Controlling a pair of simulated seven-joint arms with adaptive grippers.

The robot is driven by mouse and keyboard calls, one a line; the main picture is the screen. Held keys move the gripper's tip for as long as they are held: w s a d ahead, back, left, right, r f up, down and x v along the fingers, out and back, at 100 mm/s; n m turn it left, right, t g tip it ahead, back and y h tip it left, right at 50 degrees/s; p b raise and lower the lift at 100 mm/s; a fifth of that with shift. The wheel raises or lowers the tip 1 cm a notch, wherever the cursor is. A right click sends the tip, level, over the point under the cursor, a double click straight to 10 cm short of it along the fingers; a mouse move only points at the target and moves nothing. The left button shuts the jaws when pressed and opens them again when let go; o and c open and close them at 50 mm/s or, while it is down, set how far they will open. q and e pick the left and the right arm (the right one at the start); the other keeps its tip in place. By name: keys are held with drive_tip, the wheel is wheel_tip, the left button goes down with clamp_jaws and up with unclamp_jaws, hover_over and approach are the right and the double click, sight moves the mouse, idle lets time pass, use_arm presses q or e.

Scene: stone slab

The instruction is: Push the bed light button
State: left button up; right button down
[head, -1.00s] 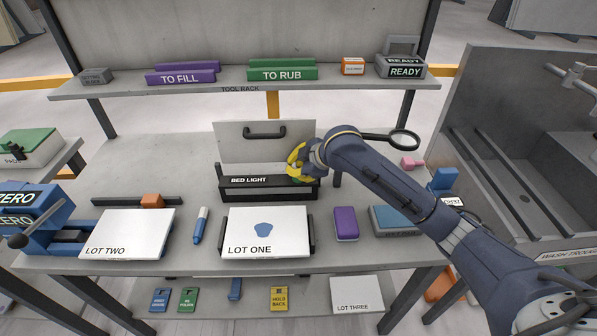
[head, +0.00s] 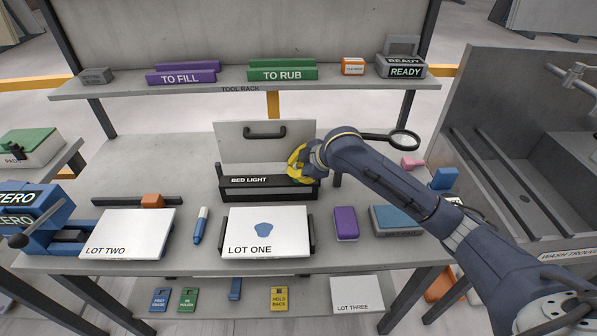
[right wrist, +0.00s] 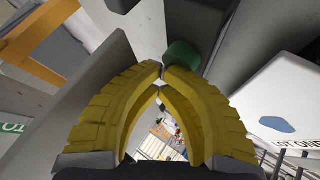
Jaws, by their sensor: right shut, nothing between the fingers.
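The bed light (head: 249,181) is a dark box labelled BED LIGHT at the back middle of the stone bench. My right gripper (head: 295,165) is at its right end, in front of the pale panel, and hides that part. In the right wrist view, the yellow fingers (right wrist: 161,76) are shut tip to tip with nothing between them. A round green button (right wrist: 181,56) lies just beyond the fingertips, slightly to the right. I cannot tell whether they touch it. The button is hidden in the head view. My left gripper is not in view.
The LOT ONE board (head: 265,245) lies in front of the bed light. A magnifier (head: 404,141) stands behind my right forearm. A purple block (head: 345,223) and a blue block (head: 396,219) lie below the arm. The tool rack shelf (head: 231,84) spans the back above.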

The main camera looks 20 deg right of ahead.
drive_tip(key=shift+d+f, duration=0.2)
drive_tip(key=shift+r, duration=0.65)
drive_tip(key=shift+a+r, duration=0.1)
drive_tip(key=shift+r, duration=2.45)
